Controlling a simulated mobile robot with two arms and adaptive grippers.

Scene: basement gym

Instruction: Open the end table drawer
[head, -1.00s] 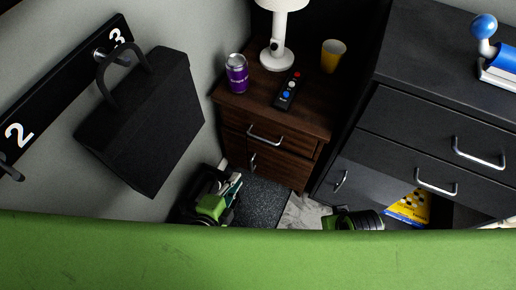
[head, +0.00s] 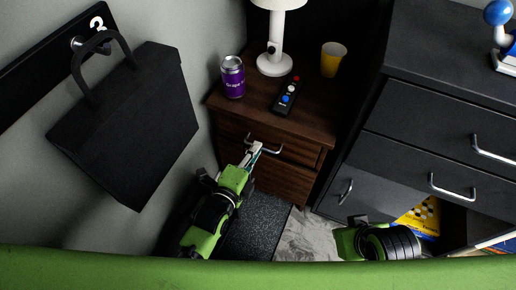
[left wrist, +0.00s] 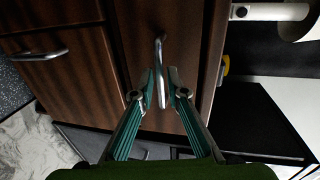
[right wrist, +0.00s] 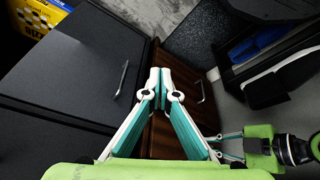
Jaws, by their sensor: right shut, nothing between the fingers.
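The dark wooden end table (head: 290,186) stands in the corner. Its top drawer (head: 232,130) looks shut, with a silver bar handle (head: 270,151) across its front. My left gripper (head: 252,152) is at the left part of this handle. In the left wrist view the handle (left wrist: 160,60) runs between the two fingertips (left wrist: 161,88), with a small gap showing, so the gripper looks open around it. A second handle (left wrist: 35,55) is on the lower front. My right gripper (right wrist: 160,85) is shut and empty, low in front of the black cabinet.
A purple can (head: 233,77), a white lamp (head: 274,62), a remote (head: 287,95) and a yellow cup (head: 332,60) stand on the end table. A black cabinet (head: 400,150) with a partly open lower part is close on the right. A black bag (head: 125,125) hangs on the left wall.

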